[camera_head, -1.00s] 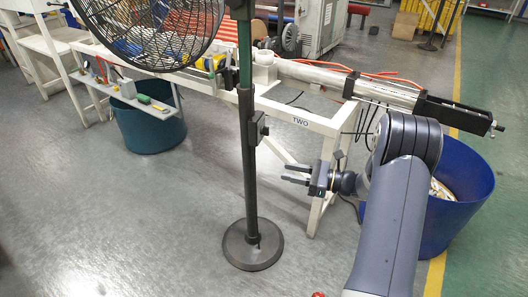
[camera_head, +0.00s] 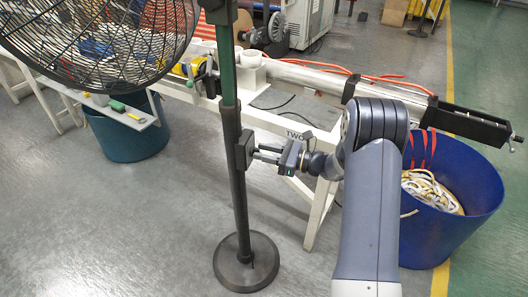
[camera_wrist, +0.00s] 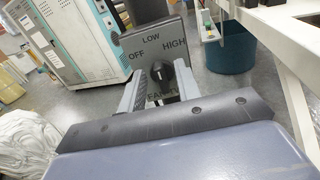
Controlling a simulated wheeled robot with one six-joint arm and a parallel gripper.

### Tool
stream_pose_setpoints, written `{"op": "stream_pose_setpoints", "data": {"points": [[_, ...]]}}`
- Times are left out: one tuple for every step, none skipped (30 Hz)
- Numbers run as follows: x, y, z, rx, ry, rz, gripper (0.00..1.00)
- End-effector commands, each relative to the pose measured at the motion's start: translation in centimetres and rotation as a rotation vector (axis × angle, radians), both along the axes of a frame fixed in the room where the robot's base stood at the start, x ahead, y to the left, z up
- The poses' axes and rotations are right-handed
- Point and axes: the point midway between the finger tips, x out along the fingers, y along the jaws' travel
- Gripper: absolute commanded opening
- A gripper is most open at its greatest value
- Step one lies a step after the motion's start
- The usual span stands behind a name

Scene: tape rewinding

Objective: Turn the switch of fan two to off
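The switch box of fan two (camera_head: 243,150) is on the fan's pole, left of my gripper. The wrist view shows its grey plate (camera_wrist: 150,48) marked OFF, LOW and HIGH, with a partly covered FAN label below. A dark knob (camera_wrist: 162,74) stands out from the plate; which mark it points to is hard to tell. My gripper (camera_head: 254,152) reaches the box with its fingers apart. In the wrist view its fingers (camera_wrist: 160,88) lie on either side of the knob, with no clear grip on it.
The fan's black cage (camera_head: 100,40) is at the upper left and its round base (camera_head: 246,262) is on the floor. A blue bin (camera_head: 450,215) with coiled material stands at the right. A white bench frame marked TWO (camera_head: 290,120) runs behind my arm.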

Motion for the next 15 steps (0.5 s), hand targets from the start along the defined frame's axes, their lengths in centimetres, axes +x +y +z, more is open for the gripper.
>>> {"op": "stream_pose_setpoints", "data": {"points": [[0.09,0.22,0.00,0.000,0.000,0.000,0.32],[0.12,0.30,0.00,0.000,0.000,0.000,0.32],[0.14,0.36,0.00,0.000,0.000,0.000,0.32],[0.15,0.38,0.00,0.000,0.001,0.000,0.32],[0.15,0.39,0.00,0.000,0.001,0.000,0.32],[0.15,0.38,-0.01,0.000,0.001,-0.001,0.32],[0.15,0.37,-0.01,0.000,0.001,-0.001,0.32],[0.15,0.37,-0.01,0.000,0.001,0.000,0.32],[0.14,0.36,-0.01,0.000,0.001,0.000,0.32],[0.14,0.36,-0.01,0.000,0.001,0.000,0.31],[0.14,0.36,-0.01,0.000,0.001,0.000,0.29],[0.14,0.35,-0.01,0.000,0.001,0.000,0.25],[0.13,0.36,-0.01,0.000,0.001,0.000,0.23],[0.13,0.36,-0.01,0.000,0.001,0.000,0.20],[0.13,0.35,-0.01,0.000,0.000,0.000,0.17]]}}
